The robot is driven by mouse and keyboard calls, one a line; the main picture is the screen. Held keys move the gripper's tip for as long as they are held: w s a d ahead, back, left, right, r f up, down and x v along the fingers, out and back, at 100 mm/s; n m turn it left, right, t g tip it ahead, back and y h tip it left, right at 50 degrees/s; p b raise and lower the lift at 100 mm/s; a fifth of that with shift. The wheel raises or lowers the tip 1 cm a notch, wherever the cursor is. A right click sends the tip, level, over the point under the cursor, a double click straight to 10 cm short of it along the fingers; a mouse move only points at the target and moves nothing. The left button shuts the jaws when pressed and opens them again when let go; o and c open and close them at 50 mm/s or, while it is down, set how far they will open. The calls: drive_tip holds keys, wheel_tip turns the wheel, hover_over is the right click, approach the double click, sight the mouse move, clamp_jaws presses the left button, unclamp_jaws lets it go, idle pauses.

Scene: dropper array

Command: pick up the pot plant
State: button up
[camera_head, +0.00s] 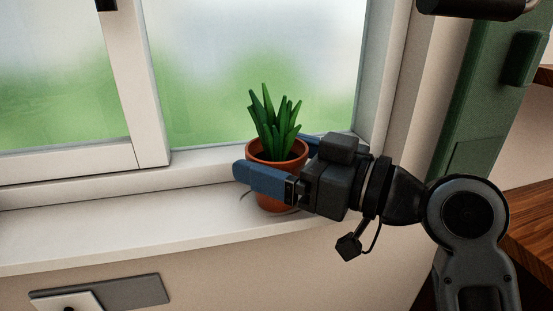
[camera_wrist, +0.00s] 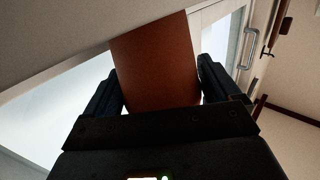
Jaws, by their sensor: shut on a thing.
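The pot plant (camera_head: 275,130) has spiky green leaves in a terracotta pot. It is upright at the window sill in the head view. My gripper (camera_head: 270,170) comes from the right, with one blue finger across the pot's front and the other partly hidden behind it. The gripper is shut on the pot. In the wrist view the brown pot wall (camera_wrist: 158,62) fills the space between the two dark fingers of my gripper (camera_wrist: 160,90). I cannot tell for sure whether the pot's base touches the sill.
The white window sill (camera_head: 120,225) is clear to the left of the pot. The window frame (camera_head: 140,90) and glass stand close behind the plant. A grey plate (camera_head: 135,290) is on the wall below. Wooden shelves (camera_head: 530,225) are at the right.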

drive_tip(key=shift+c, duration=0.6)
